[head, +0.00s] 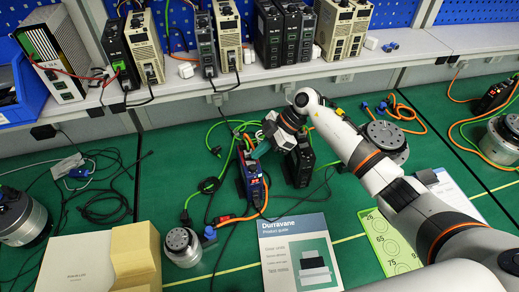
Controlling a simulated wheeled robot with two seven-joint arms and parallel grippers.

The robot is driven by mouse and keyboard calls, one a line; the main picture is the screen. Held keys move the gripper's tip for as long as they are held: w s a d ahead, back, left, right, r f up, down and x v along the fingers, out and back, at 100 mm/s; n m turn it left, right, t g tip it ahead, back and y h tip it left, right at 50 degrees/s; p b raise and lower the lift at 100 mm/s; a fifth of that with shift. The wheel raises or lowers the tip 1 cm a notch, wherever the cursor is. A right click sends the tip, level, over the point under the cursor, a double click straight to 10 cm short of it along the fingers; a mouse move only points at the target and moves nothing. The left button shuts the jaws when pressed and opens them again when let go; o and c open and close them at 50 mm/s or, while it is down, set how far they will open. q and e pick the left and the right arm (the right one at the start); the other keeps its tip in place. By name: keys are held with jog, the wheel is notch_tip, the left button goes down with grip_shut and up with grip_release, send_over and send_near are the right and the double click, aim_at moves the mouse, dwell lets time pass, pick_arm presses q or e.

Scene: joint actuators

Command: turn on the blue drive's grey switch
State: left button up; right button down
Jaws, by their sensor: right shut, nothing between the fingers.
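The blue drive (252,182) stands upright on the green mat near the middle of the head view, with a small red lit display on its front and cables at its top and bottom. My right gripper (259,151) reaches in from the right and is shut and empty, close to the top of the blue drive. I cannot tell whether it touches the drive. The grey switch is not discernible; the gripper may cover part of the drive's top. My left gripper is not in view.
A black drive (299,163) stands just right of the blue one. A Durravane product guide (299,254) lies in front, with a round metal actuator (182,246) and a cardboard box (105,262) to its left. Several drives line the shelf behind. Loose green and orange cables surround the blue drive.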

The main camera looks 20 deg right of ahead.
jog(key=shift+d, duration=0.1)
jog(key=b+v, duration=0.2)
jog(key=v, duration=1)
jog(key=shift+w, duration=0.1)
